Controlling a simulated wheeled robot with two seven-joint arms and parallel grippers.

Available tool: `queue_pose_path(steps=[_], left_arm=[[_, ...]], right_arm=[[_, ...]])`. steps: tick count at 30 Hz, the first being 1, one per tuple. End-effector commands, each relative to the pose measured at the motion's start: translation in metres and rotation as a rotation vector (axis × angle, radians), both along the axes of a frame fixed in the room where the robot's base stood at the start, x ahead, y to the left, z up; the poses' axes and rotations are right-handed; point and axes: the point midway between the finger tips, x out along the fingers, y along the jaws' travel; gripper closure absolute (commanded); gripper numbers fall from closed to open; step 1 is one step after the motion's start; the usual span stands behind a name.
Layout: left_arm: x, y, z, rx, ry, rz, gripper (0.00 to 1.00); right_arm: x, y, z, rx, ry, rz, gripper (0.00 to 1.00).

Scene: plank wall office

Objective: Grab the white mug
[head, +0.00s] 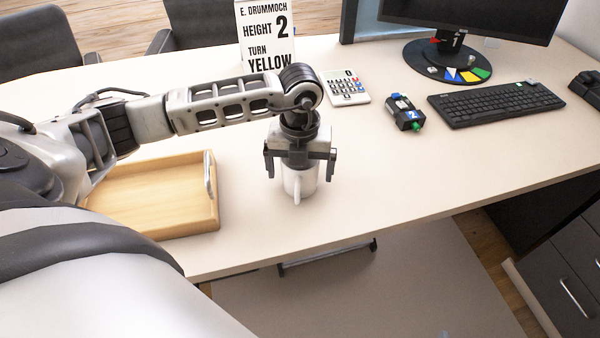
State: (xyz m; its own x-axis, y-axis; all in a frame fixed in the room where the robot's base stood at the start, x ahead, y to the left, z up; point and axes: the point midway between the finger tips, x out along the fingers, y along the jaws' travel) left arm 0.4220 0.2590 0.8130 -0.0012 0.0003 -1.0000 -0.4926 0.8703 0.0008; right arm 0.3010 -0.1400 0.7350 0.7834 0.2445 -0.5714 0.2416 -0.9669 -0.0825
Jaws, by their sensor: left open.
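The white mug (306,184) stands upright on the beige desk (400,180), its handle facing the front of the desk. My left gripper (299,176) points straight down over the mug. Its two fingers are spread, one at the left and one at the right of the mug, and it is open. The gripper's body hides the mug's rim and upper part. I cannot tell whether the fingers touch the mug. My right gripper is not in view.
A wooden tray (213,215) lies left of the mug. A calculator (345,88), a small dark device (404,113), a keyboard (495,101) and a monitor (480,18) stand behind and to the right. A sign (266,36) stands at the back. The desk right of the mug is clear.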

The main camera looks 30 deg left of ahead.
Motion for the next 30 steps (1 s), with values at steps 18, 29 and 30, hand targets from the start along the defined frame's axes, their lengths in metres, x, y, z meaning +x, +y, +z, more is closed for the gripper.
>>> queue_pose_path(steps=[18,29,30], left_arm=[[0.001,0.000,-0.007,-0.001,-0.003,-0.001,0.61],[0.001,0.000,0.002,-0.001,-0.004,-0.001,0.61],[0.001,0.000,0.007,-0.002,-0.005,-0.002,0.61]], right_arm=[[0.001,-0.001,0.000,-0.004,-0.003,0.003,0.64],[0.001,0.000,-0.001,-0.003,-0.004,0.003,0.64],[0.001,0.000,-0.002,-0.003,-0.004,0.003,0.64]])
